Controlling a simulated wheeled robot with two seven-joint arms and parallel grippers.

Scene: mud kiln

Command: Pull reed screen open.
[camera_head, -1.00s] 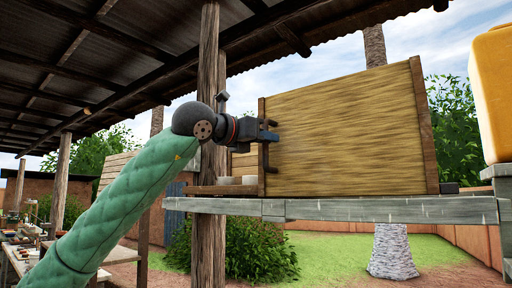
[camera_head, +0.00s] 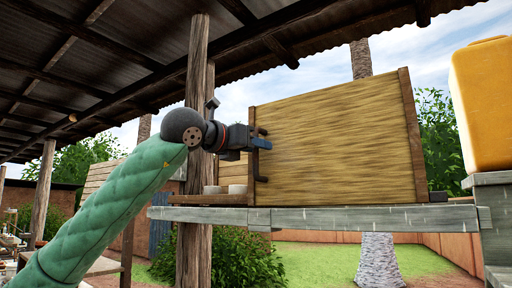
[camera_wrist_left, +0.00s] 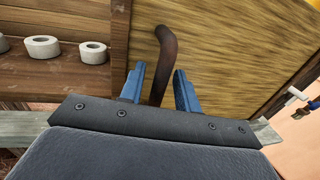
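The reed screen (camera_head: 340,145) is a tan panel in a brown wooden frame, upright on a grey ledge. It fills the upper right of the left wrist view (camera_wrist_left: 235,45). A dark, curved handle (camera_head: 261,178) sticks out near its left edge and shows in the left wrist view (camera_wrist_left: 167,45). My left gripper (camera_head: 262,143) is at this handle. In the left wrist view its blue fingers (camera_wrist_left: 159,75) stand apart with the handle between them, and a narrow gap shows beside the handle. The handle's lower end is hidden by the gripper body. My right gripper is in neither view.
White round dishes (camera_wrist_left: 42,47) stand on a brown shelf (camera_wrist_left: 60,85) left of the screen. The grey ledge (camera_head: 340,219) runs under the screen. A wooden post (camera_head: 195,110) stands close behind my left arm. A yellow container (camera_head: 482,105) stands at the right.

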